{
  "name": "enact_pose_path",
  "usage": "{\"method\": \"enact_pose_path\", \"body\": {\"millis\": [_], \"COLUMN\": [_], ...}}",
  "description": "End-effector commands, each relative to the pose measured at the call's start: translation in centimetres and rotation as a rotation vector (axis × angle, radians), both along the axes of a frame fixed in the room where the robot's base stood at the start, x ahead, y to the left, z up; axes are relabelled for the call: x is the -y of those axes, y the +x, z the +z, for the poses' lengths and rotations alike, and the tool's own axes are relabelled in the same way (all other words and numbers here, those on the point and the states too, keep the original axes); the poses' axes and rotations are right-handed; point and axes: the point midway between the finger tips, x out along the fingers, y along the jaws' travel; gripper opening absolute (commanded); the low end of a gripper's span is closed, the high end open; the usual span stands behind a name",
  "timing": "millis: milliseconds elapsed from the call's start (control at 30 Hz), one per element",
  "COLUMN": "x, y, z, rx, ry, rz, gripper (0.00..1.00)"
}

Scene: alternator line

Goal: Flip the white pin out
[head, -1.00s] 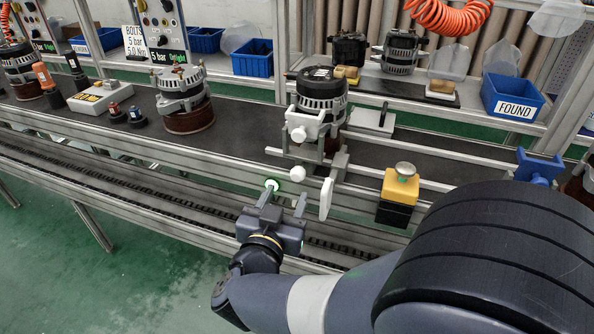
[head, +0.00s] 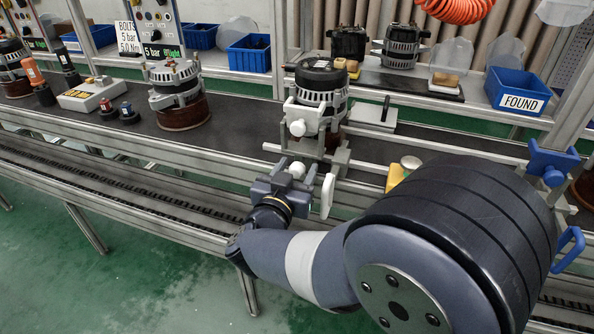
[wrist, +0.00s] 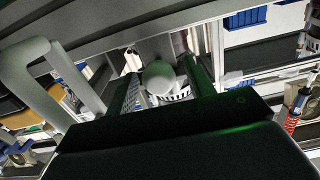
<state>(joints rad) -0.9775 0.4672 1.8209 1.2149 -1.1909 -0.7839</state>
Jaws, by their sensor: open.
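The white pin shows as a round white ball end (head: 297,169) at the front edge of the line, below the alternator fixture. My gripper (head: 295,174) is open with its fingers pointing at the line, one on each side of the ball in the picture. In the wrist view the ball (wrist: 158,76) lies between the two fingers (wrist: 161,88), with visible gaps. I cannot tell whether a finger touches it. The pin's shaft is hidden.
A white flat handle (head: 327,196) hangs just right of my gripper. A white clamp with a knob (head: 298,128) holds an alternator (head: 318,85) above. A yellow button box (head: 395,178) is partly behind my arm. A blue bracket (head: 552,163) stands at the right.

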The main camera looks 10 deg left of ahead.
Motion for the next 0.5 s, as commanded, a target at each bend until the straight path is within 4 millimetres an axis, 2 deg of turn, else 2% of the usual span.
{"method": "enact_pose_path", "body": {"millis": [100, 367, 500], "x": [0.1, 0.07, 0.07], "y": [0.57, 0.64, 0.63], "z": [-0.05, 0.01, 0.01], "rx": [-0.001, 0.0, 0.0], "ry": [-0.001, -0.001, -0.001], "rz": [-0.001, 0.001, 0.0], "gripper": [0.51, 0.51, 0.39]}}
